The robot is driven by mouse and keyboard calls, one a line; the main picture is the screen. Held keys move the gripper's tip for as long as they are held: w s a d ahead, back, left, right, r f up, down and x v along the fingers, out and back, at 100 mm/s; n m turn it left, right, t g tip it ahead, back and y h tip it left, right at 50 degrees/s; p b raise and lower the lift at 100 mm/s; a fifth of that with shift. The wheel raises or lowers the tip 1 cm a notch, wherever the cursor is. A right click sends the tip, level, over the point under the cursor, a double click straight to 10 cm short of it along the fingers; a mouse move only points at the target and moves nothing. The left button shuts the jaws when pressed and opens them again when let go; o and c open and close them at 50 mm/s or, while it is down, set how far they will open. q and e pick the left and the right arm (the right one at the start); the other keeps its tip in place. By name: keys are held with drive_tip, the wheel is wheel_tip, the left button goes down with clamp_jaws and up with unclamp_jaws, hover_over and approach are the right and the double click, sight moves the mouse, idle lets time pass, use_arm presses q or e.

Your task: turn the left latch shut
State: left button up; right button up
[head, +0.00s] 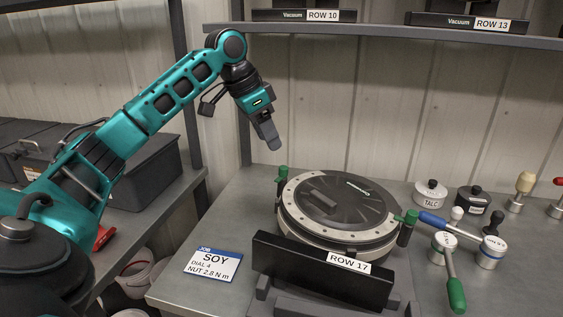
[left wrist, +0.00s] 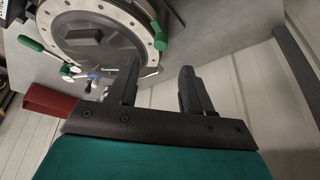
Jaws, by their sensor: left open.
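The round seed meter (head: 337,207) has a dark lid with a pale, dotted rim, and it sits on the grey bench. The left latch (head: 283,179) is a small green part standing at the meter's left edge. A green latch (left wrist: 161,35) shows on the rim in the left wrist view. A second green latch (head: 407,226) is at the meter's right edge. My left gripper (head: 268,136) is above and slightly left of the left latch, apart from it. In the left wrist view its two fingers (left wrist: 160,82) are spread with nothing between them. My right gripper is out of view.
A black ROW 17 bar (head: 318,272) stands in front of the meter. A SOY job card (head: 213,264) lies at front left. Right of the meter are a TALC pot (head: 430,194) and several handled tools. A shelf (head: 400,37) runs above the bench.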

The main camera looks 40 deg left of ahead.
sight(283, 167)
use_arm(q)
drive_tip(key=x, duration=0.9)
drive_tip(key=shift+r, duration=0.1)
clamp_jaws()
